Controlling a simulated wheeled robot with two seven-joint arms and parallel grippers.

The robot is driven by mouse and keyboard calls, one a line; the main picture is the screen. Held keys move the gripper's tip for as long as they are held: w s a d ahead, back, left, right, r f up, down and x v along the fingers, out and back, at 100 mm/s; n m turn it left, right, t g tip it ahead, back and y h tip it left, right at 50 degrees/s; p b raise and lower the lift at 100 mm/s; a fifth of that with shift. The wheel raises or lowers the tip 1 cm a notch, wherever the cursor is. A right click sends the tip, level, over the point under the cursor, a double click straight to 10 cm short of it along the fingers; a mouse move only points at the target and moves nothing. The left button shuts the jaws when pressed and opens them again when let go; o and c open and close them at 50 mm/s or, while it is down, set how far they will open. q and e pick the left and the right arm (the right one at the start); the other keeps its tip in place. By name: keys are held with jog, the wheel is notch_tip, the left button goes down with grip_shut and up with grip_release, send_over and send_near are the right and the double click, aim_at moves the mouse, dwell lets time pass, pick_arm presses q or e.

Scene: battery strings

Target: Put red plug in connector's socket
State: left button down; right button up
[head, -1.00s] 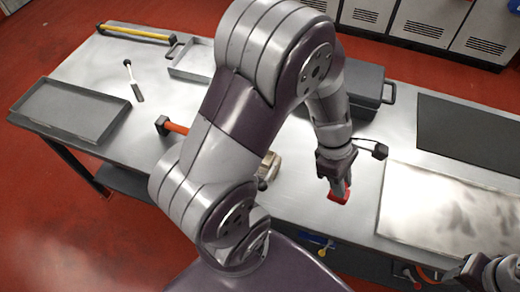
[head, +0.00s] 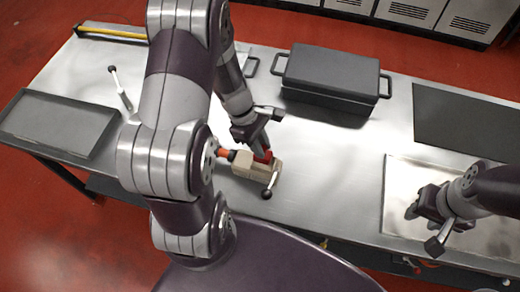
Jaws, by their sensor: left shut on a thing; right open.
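My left gripper (head: 257,143) is shut on the red plug (head: 264,156), a small red piece between and below its fingers. The beige connector (head: 246,165) lies on the table just below the plug, with a lever ending in a black ball (head: 267,194) at its near right end. The plug is at the connector's upper right part; I cannot tell whether it is in the socket or only over it, and the socket is hidden. My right gripper (head: 432,212) is open and empty over the pale panel at the right.
An orange piece (head: 222,153) ends at the connector's left, partly behind my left arm. A dark lidded box (head: 330,75) stands behind. A grey tray (head: 60,122) lies at the left, a dark mat (head: 465,120) and pale panel (head: 400,180) at the right. The table's middle is clear.

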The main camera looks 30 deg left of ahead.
pick_arm(q)
jog(key=f, duration=0.2)
jog(key=shift+s+d+f, duration=0.15)
jog(key=shift+d+f, duration=0.05)
jog(key=shift+f, duration=0.2)
jog(key=shift+a+f, duration=0.1)
jog(key=shift+f, duration=0.2)
jog(key=c, duration=1)
grip_release()
jog(key=shift+r, duration=0.1)
jog(key=v, duration=1.2)
jog(key=m+t+y, duration=0.1)
jog(key=m+y, duration=0.4)
jog(key=m, duration=1.3)
send_near(254, 156)
jog(key=s+d+r, duration=0.1)
jog(key=d+r, duration=0.3)
jog(key=shift+s, duration=0.3)
